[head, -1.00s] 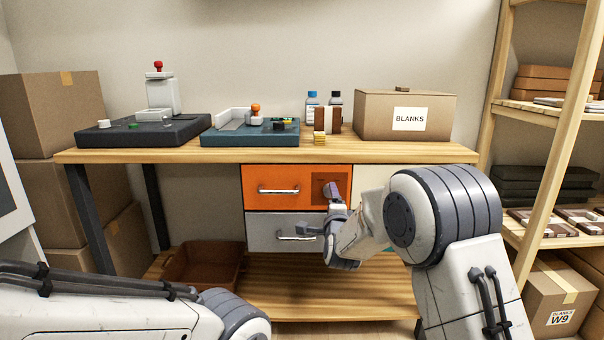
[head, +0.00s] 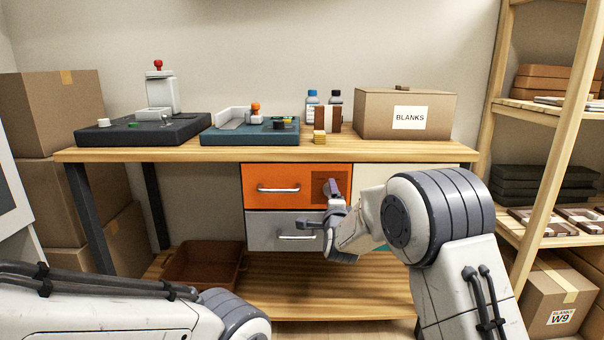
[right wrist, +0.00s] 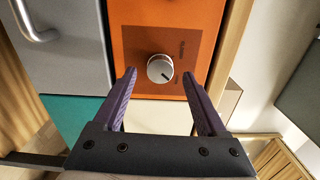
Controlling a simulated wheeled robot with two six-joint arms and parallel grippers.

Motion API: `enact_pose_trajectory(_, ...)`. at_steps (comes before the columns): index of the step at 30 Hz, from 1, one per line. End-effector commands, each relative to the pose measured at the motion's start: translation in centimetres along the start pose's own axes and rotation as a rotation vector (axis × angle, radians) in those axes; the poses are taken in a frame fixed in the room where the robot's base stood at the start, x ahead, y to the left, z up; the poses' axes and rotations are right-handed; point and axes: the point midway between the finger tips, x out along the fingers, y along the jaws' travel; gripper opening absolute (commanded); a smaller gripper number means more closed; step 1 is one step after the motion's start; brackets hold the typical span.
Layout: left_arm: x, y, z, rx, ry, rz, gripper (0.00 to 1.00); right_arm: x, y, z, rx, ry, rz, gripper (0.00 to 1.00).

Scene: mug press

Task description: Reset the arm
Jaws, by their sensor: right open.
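My right gripper (head: 322,207) is in front of the drawer unit in the head view, near the orange drawer (head: 262,184). In the right wrist view, its two purple fingers (right wrist: 160,88) are spread apart with nothing between them. A silver knob (right wrist: 160,68) on a brown panel of the orange front (right wrist: 200,20) lies just beyond the fingertips, apart from them. My left arm comes in at the lower left of the head view; its gripper is out of the picture.
The grey drawer (head: 265,232) with a bar handle is below the orange one. The wooden bench top (head: 230,155) carries two machines, bottles and a BLANKS box (head: 380,115). A brown bin (head: 200,265) stands on the lower shelf. A shelf rack (head: 540,150) stands at the right.

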Motion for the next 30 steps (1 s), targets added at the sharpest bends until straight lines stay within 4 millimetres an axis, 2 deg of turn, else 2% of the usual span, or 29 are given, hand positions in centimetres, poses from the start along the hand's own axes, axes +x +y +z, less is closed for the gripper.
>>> enact_pose_trajectory(3, 0.7, -0.1, 0.0, 0.000, 0.000, 0.000, 0.50, 2.0, 0.2, 0.0, 0.000, 0.000, -0.001, 0.74)
enact_pose_trajectory(5, -1.1, 0.1, 0.0, 0.000, -0.001, 0.000, 0.50, 1.8, -0.6, 0.0, -0.081, -0.001, 0.004, 0.74)
enact_pose_trajectory(9, -2.8, 0.2, -0.2, 0.000, 0.001, 0.000, 0.50, 1.8, -0.6, 0.0, -0.257, -0.001, 0.003, 0.74)
enact_pose_trajectory(30, -8.8, 0.6, -0.5, 0.000, 0.000, 0.000, 0.50, 1.7, -0.4, 0.1, -1.090, -0.001, 0.001, 0.74)
